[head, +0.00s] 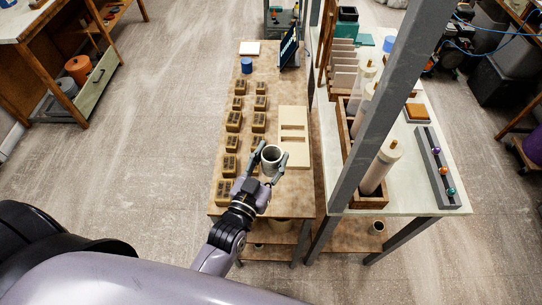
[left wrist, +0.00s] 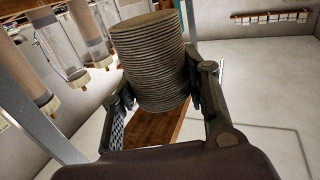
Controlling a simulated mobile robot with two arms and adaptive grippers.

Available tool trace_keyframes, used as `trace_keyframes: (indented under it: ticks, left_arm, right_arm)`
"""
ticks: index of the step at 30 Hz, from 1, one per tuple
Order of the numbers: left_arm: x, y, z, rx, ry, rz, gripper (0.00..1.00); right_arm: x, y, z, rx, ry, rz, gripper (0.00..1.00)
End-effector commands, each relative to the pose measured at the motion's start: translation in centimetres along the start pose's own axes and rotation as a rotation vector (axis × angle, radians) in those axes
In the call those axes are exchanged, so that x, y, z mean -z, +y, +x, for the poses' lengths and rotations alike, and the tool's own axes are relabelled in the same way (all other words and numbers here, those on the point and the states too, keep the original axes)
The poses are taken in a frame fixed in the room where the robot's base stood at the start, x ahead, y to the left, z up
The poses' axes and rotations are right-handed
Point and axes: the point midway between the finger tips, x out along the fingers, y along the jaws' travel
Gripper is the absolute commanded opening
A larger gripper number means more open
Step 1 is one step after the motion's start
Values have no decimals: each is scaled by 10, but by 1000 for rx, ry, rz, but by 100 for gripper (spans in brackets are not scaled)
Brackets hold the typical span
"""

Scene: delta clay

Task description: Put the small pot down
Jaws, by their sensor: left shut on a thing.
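In the left wrist view the pot (left wrist: 153,62) is large, with a ribbed grey-brown wall. My left gripper (head: 268,167) is shut on the pot, with one finger on each side of it. The pot is over the near part of the narrow wooden table (head: 262,95). I cannot tell whether its base touches the tabletop. My right gripper is not in view.
Several brown blocks (head: 233,121) stand in two rows left of the pot. A pale board with slots (head: 293,150) lies just right of and beyond it. A blue jar (head: 247,65) stands farther back. A grey post (head: 385,105) and a white table (head: 425,195) are to the right.

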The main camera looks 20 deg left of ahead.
Motion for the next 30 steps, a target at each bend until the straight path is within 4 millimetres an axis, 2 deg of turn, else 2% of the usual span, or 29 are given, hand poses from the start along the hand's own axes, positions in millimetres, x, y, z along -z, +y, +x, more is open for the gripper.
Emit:
trace_keyframes:
  ticks: [1, 5, 9, 13, 17, 24, 30]
  left_arm:
    - [15, 0, 0, 0, 1, 0, 8]
    - [30, 0, 0, 0, 0, -1, 8]
    - [34, 0, 0, 0, 0, 0, 8]
    - [29, -1, -2, 3, 0, -1, 8]
    - [17, -6, -12, 14, -1, -4, 8]
    - [-8, -24, -46, 57, 1, -7, 8]
    - [-17, -38, -72, 90, 1, -4, 8]
  right_arm:
    - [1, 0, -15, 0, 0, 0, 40]
    - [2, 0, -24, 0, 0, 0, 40]
    - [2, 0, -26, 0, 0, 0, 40]
    - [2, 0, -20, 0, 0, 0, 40]
    - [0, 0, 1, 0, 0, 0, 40]
    - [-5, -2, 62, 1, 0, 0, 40]
    - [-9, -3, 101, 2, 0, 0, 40]
